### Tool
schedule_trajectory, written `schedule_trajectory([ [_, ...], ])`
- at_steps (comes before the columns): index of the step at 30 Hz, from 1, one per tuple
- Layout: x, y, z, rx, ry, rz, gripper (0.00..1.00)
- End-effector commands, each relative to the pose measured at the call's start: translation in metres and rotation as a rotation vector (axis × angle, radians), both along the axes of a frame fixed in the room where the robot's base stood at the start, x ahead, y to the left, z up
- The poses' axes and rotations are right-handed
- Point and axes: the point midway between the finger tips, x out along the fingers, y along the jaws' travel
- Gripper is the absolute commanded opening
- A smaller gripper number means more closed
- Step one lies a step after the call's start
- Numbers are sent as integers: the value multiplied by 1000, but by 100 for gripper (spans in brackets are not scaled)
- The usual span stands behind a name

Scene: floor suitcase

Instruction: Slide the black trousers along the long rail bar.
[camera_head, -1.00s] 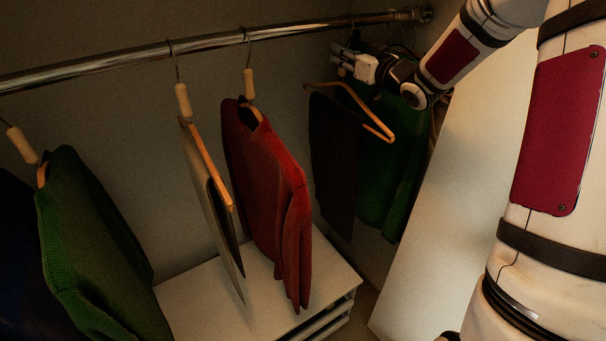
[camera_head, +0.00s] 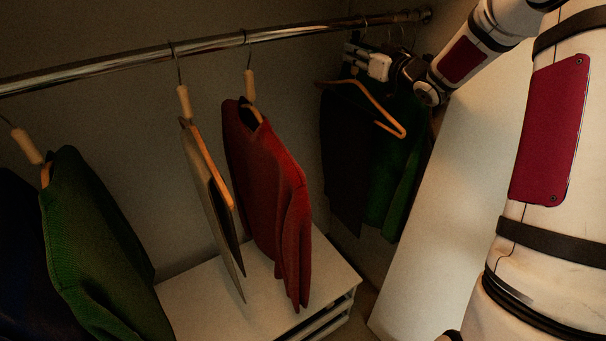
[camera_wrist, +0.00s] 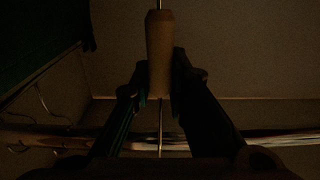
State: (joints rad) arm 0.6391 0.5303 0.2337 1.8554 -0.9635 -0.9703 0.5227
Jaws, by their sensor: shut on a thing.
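The black trousers (camera_head: 343,160) hang from a wooden hanger (camera_head: 372,98) near the right end of the long rail bar (camera_head: 120,65). They overlap the dark green garment (camera_head: 398,185) behind them. My gripper (camera_head: 352,58) is just below the rail, above the trousers' hanger. In the wrist view, my gripper (camera_wrist: 158,88) is shut on the hanger's pale wooden neck (camera_wrist: 159,45), with one finger on each side. The rail (camera_wrist: 275,138) crosses low in that view.
A red sweater (camera_head: 265,165) and a grey garment (camera_head: 210,190) hang mid-rail. A green sweater (camera_head: 95,240) hangs at left. A white drawer unit (camera_head: 285,290) stands below. A pale panel (camera_head: 440,200) is at right. Bare rail lies between the red sweater and the trousers.

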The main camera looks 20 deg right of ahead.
Motion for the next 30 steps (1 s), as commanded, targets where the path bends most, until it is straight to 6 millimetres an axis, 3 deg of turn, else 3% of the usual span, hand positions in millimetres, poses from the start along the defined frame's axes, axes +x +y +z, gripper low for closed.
schedule_trajectory([
  [4,0,0,0,0,-1,-1,0],
  [5,0,0,0,0,-1,-1,19],
  [7,0,0,0,0,-1,-1,35],
  [8,0,0,0,0,-1,-1,38],
  [20,-7,-2,-1,0,3,-1,38],
  [30,-66,-23,0,-1,2,-5,38],
])
